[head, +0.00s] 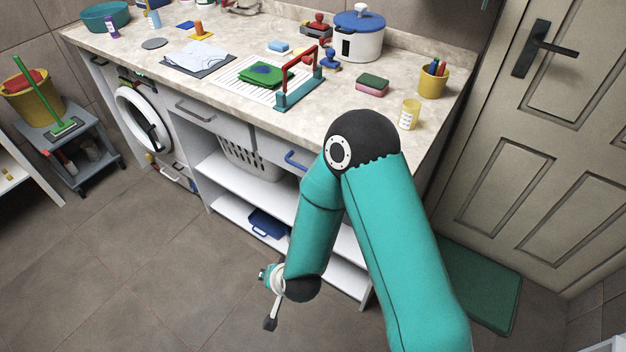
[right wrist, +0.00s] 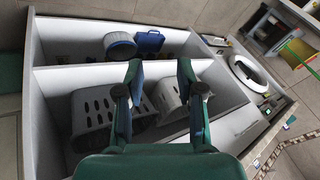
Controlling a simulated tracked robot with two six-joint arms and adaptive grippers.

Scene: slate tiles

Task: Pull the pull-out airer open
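Two fronts with bar handles sit under the counter's front edge: one has a grey handle (head: 195,110), the other a blue handle (head: 298,161). I cannot tell for sure which front is the pull-out airer; no rails show pulled out, and both fronts look flush. My right arm crosses in front of the unit and hides part of the blue-handled front. My right gripper (head: 269,296) hangs low in front of the shelves, well below the handles. In the right wrist view its fingers (right wrist: 162,75) are apart with nothing between them. My left gripper is not in view.
Open shelves (head: 235,180) hold a laundry basket (head: 250,158) and a blue box (head: 268,223). A washing machine (head: 143,120) stands left. The worktop (head: 225,40) carries many items, including a white pot (head: 358,40). The tiled floor (head: 130,260) in front is clear.

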